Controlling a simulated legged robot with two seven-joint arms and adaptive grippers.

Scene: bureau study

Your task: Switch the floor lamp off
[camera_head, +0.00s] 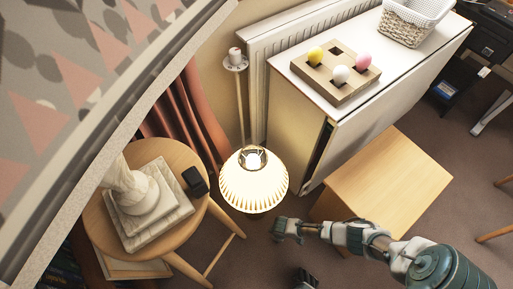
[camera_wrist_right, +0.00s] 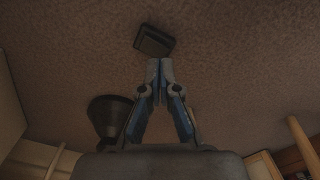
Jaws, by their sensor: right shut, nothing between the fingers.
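The floor lamp (camera_head: 253,188) stands between the round stool and the white-topped cabinet in the head view. Its pleated shade glows and the bulb in the top opening is bright, so it is lit. My right gripper (camera_head: 278,230) is low, just right of and below the shade in the picture, apart from it. In the right wrist view the same gripper (camera_wrist_right: 159,65) has its fingertips together and is empty, pointing toward a small dark box (camera_wrist_right: 154,41) on the carpet. I cannot tell whether this box is a switch.
A round wooden stool (camera_head: 165,150) holds a white sculpture and a small black object (camera_head: 195,181). A wooden box-like table (camera_head: 390,180) stands beside my right arm. A dark cone-shaped object (camera_wrist_right: 108,115) shows in the wrist view. Carpet lies open below the lamp.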

